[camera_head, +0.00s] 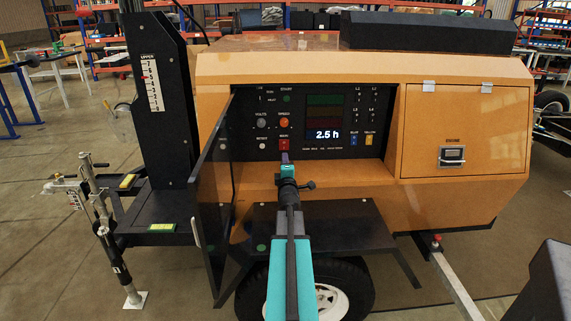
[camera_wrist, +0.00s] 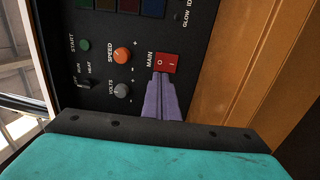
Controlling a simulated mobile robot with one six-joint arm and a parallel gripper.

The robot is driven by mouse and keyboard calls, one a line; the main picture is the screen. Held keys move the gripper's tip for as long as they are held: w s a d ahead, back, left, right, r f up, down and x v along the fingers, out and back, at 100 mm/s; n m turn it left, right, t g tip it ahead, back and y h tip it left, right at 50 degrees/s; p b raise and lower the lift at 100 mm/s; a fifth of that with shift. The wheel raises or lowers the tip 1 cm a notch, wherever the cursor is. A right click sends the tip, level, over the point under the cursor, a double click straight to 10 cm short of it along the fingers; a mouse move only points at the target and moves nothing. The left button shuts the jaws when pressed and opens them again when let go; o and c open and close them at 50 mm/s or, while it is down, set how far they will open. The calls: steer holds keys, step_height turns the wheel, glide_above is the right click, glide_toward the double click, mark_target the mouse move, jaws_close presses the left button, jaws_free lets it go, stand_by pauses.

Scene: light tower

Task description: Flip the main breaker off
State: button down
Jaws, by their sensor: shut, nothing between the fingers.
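The main breaker is a red rocker switch (camera_wrist: 166,62) marked O and I, beside the label MAIN on the black control panel. It also shows in the head view (camera_head: 284,144), just above my fingertips. My gripper (camera_wrist: 162,77) is shut and empty, its purple fingers together. The fingertips are at the switch's near edge in the wrist view and overlap it slightly; I cannot tell if they touch. In the head view my gripper (camera_head: 285,158) points at the panel. Which side of the rocker is pressed in is unclear.
The orange SPEED knob (camera_wrist: 122,55) and grey VOLTS knob (camera_wrist: 122,90) sit beside the switch. The black panel door (camera_head: 214,200) stands open on the left. A display (camera_head: 324,134) reads 2.5 h. Blue (camera_head: 353,139) and yellow (camera_head: 370,139) switches are to the right.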

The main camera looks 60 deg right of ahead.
mark_target(283, 142)
steer(key=shift+p+x, duration=0.85)
steer(key=shift+x, duration=3.55)
steer(key=shift+w+d+b, duration=0.1)
steer(key=shift+d+b, duration=0.1)
steer(key=shift+b, duration=0.4)
steer(key=shift+r, duration=0.15)
steer(key=shift+a, duration=0.1)
steer(key=shift+b+v, duration=1)
steer(key=shift+v, duration=0.7)
steer(key=s+a+r+b, duration=0.1)
steer(key=s+a+r, duration=0.1)
steer(key=s+a, duration=0.4)
steer(key=shift+a, duration=1.2)
